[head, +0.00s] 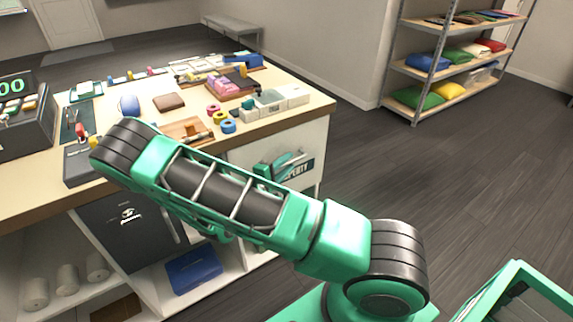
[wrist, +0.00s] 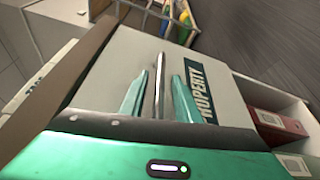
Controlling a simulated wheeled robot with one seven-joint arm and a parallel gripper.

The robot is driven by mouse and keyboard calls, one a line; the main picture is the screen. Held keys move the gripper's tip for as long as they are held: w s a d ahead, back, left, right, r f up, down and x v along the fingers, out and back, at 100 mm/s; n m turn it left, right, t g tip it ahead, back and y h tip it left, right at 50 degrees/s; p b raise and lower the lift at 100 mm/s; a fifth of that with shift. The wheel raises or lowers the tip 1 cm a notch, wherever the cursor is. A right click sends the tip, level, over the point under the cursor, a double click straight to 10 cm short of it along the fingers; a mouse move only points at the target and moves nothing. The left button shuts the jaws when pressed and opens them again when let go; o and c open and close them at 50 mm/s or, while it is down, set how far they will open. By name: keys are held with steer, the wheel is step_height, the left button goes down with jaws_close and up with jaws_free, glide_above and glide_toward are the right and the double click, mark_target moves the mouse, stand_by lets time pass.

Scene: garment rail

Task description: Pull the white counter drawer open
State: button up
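The white counter drawer (head: 246,157) is at the right end of the counter's front, under the wooden top, and looks closed. Its front (wrist: 118,58) carries a dark PROPERTY label (wrist: 203,92). My gripper (head: 284,166) is at this front, partly hidden by my arm in the head view. In the wrist view my gripper (wrist: 160,92) has its two teal fingers apart. A thin grey bar handle (wrist: 160,84) lies between them, with a visible gap on each side. Whether the fingertips touch the front I cannot tell.
The counter top (head: 262,133) holds tape rolls (head: 228,126), trays and small items. Below are a dark safe (head: 130,225) and a blue box (head: 193,270) on an open shelf. A red item (wrist: 275,122) shows beside the drawer front. Floor (head: 420,180) right of the counter is clear.

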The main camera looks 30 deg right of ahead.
steer(key=shift+w+d, duration=0.2)
steer(key=shift+d, duration=0.2)
